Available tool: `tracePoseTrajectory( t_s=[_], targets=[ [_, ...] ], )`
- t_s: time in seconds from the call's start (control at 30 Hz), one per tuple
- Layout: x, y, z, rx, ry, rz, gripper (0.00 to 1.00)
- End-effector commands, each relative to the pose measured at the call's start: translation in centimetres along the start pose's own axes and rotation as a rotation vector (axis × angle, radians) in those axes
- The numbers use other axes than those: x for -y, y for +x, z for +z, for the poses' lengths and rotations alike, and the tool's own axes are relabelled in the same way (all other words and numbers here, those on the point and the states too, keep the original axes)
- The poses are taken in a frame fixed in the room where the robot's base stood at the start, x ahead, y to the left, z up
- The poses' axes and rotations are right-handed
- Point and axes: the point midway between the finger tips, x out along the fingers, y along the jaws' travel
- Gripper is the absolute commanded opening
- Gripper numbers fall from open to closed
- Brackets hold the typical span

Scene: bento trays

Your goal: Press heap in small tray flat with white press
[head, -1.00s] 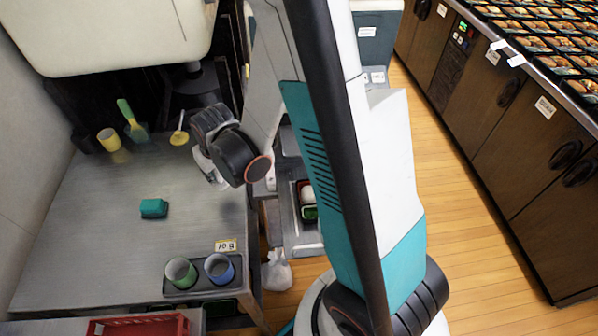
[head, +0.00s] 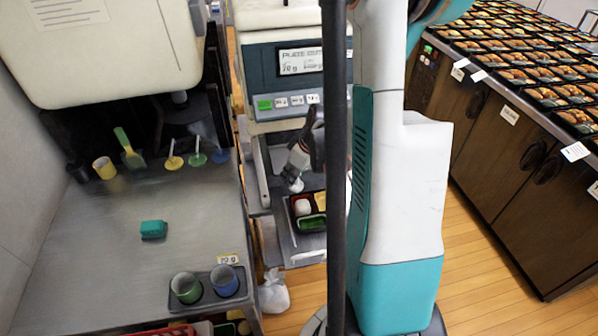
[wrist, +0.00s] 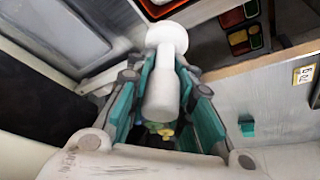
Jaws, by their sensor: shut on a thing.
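My gripper (wrist: 165,95) is shut on the white press (wrist: 162,80), its teal fingers on either side of the handle in the wrist view. The press's round white end points away from the wrist. In the head view my gripper (head: 298,168) hangs over the scale area with the white press (head: 296,185) below it, apart from the tray. My arm partly hides the tray.
The scale machine (head: 285,75) stands behind the tray. On the left counter (head: 110,240) are a teal block (head: 153,229), two cups in a holder (head: 205,285) and several scoops. A white bag (head: 273,292) sits by the counter's front corner. Many filled trays cover the right counter.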

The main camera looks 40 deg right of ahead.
Motion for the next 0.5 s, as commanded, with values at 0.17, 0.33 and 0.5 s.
tracePoseTrajectory(
  t_s=[0.17, 0.33, 0.5],
  targets=[
    [-1.5, -0.6, 1.2, 0.0, -0.016, -0.007, 0.0],
    [-1.6, -0.2, 1.5, 0.0, -0.021, -0.009, 0.0],
    [-1.6, 0.9, 2.0, 0.0, -0.02, -0.008, 0.0]
  ],
)
